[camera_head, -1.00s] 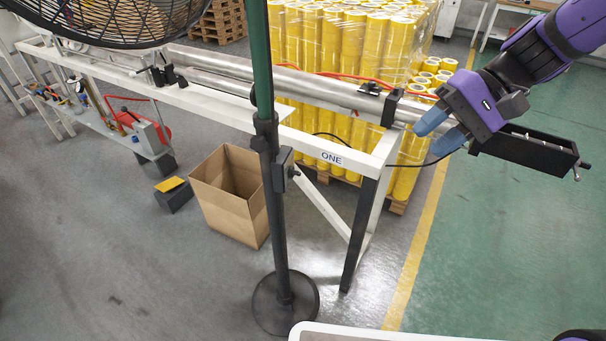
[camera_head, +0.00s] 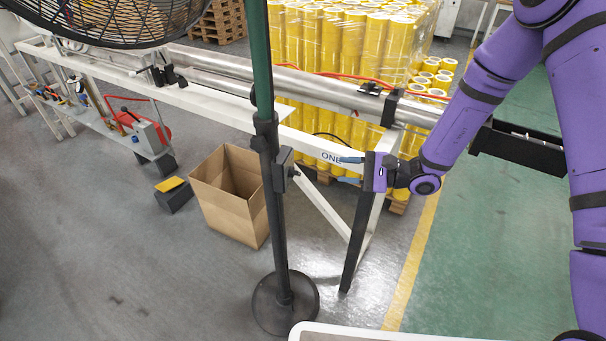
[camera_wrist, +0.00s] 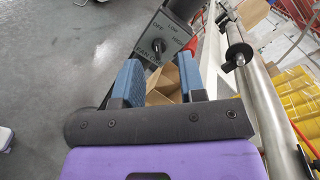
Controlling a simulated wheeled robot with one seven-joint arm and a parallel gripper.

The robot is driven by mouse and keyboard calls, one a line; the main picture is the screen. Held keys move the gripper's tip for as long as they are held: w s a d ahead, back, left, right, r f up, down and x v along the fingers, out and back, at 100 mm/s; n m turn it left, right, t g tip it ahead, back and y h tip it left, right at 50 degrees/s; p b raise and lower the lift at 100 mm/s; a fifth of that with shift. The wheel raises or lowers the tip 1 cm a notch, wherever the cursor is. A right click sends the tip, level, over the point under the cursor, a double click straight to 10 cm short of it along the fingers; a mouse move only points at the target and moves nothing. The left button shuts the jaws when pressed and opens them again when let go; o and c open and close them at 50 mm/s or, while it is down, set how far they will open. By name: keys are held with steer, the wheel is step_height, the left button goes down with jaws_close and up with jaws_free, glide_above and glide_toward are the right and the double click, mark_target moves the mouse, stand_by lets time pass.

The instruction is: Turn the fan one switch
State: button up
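The fan (camera_head: 110,18) is a black caged fan at the top left of the head view, beside a dark green and black pole (camera_head: 270,150). A switch box on that pole (camera_head: 284,170) shows edge-on in the head view. The wrist view shows its grey face (camera_wrist: 163,45) with a dark knob and small lettering, partly "OFF" and "FAN". My gripper (camera_head: 343,170) is to the right of the box, its blue fingers pointing left towards it. In the wrist view the gripper (camera_wrist: 160,80) is open and empty, with the box ahead beyond the fingertips.
A white workbench frame (camera_head: 225,108) marked "ONE" carries a metal tube (camera_head: 300,85) close to my arm. An open cardboard box (camera_head: 230,195) is on the floor. Wrapped yellow rolls (camera_head: 340,40) stand behind. The pole has a round base (camera_head: 285,305).

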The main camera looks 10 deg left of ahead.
mark_target(299, 173)
step_height(299, 173, down, 6)
steer(key=w+m+t, duration=0.1)
steer(key=m+t, duration=0.2)
steer(key=x, duration=1.1)
steer(key=shift+a, duration=0.25)
jaws_close()
